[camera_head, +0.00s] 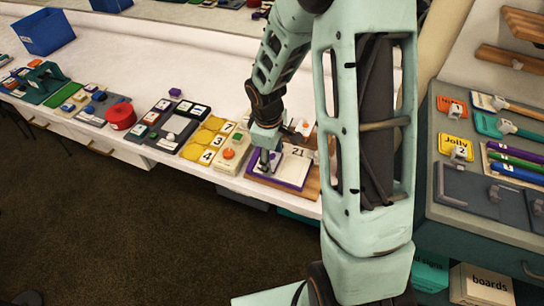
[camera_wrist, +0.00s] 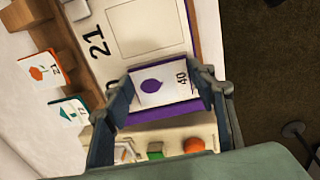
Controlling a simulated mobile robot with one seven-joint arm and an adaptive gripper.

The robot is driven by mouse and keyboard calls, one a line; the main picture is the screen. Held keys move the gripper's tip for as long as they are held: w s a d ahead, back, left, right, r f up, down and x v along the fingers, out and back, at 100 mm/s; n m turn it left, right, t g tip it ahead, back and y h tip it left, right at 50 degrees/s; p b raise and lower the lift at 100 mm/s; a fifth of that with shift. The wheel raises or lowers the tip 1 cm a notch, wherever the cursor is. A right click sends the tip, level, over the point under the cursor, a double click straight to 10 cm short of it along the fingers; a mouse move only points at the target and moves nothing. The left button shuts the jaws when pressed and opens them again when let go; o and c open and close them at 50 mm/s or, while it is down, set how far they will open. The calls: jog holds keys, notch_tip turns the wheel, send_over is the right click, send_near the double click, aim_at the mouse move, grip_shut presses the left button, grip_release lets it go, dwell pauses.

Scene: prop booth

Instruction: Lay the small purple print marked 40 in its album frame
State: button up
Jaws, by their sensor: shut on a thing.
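The small purple print (camera_wrist: 160,86) is a white card with a purple blob, the number 40 and a purple edge. My gripper (camera_wrist: 166,98) is shut on it, with one finger at each side, in the wrist view. The purple-edged album (camera_wrist: 150,28) lies under and beyond the card; its white page shows an outlined rectangle and the number 21. The card covers part of the page, and a mark beside the left finger is mostly hidden. In the head view my gripper (camera_head: 265,158) is over the left part of the album (camera_head: 290,172); the card is hard to make out there.
An orange print (camera_wrist: 42,70) and a teal print (camera_wrist: 70,112) stand beside the album on wooden holders. A cream tray (camera_head: 232,150) with coloured shapes lies left of the album. Yellow number panels and other trays line the counter further left.

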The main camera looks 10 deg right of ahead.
dwell(0.3)
jog(key=o, duration=0.9)
jog(key=shift+r, duration=0.1)
jog(key=r, duration=0.4)
jog(key=s+r, duration=0.1)
jog(key=r, duration=0.3)
jog(key=a+r, duration=0.1)
jog(key=r, duration=0.2)
jog(key=shift+s+r, duration=0.15)
jog(key=shift+r, duration=0.25)
